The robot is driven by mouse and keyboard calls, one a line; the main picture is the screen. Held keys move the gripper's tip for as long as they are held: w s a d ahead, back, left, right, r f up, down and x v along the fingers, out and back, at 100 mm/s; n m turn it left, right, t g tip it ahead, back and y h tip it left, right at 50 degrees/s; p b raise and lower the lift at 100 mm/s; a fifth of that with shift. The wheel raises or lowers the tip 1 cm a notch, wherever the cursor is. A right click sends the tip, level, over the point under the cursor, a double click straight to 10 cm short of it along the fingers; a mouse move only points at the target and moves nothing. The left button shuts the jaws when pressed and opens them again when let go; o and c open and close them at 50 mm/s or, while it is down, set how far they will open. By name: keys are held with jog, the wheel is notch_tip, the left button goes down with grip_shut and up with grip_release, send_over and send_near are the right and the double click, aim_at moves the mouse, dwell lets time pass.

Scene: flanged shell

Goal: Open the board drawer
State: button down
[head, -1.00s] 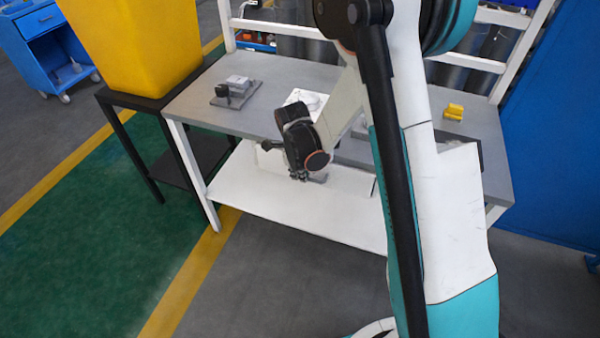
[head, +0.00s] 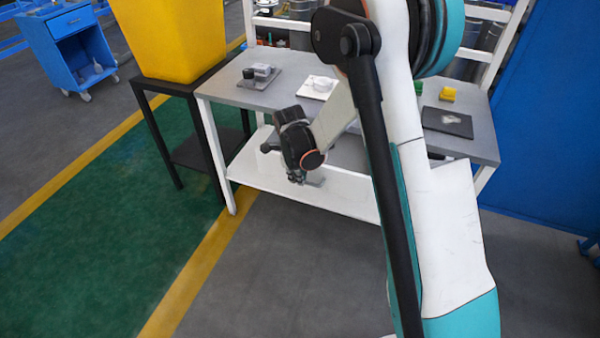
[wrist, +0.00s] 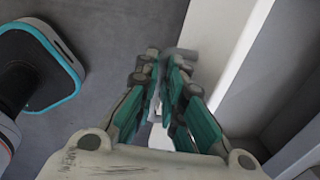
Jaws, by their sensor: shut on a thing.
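My gripper (head: 297,178) hangs in front of the grey workbench (head: 230,88), below its top and over the white lower shelf. In the wrist view its teal-padded fingers (wrist: 164,55) are closed together on a small grey piece (wrist: 181,53), which I take to be the drawer handle. A light grey piece (head: 316,181) shows beside the fingertips in the head view. A grey surface (head: 346,152) behind the wrist may be part of the board drawer; my arm hides most of it, so how far it is open cannot be told.
On the bench are a grey fixture (head: 259,76), a white plate with a round part (head: 318,88), a dark plate (head: 447,122) and a yellow block (head: 447,94). A yellow bin (head: 170,40) stands on a black stand at left. The floor in front is clear.

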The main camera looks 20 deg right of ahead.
jog(key=s+a, duration=0.2)
jog(key=s, duration=0.1)
jog(key=shift+a, duration=0.1)
jog(key=c, duration=1.7)
grip_release()
jog(key=r, duration=0.4)
jog(key=s+a+r, duration=0.1)
jog(key=r, duration=0.6)
jog(key=shift+s+a+r, duration=0.15)
jog(key=shift+s+r, duration=0.2)
jog(key=shift+s, duration=0.05)
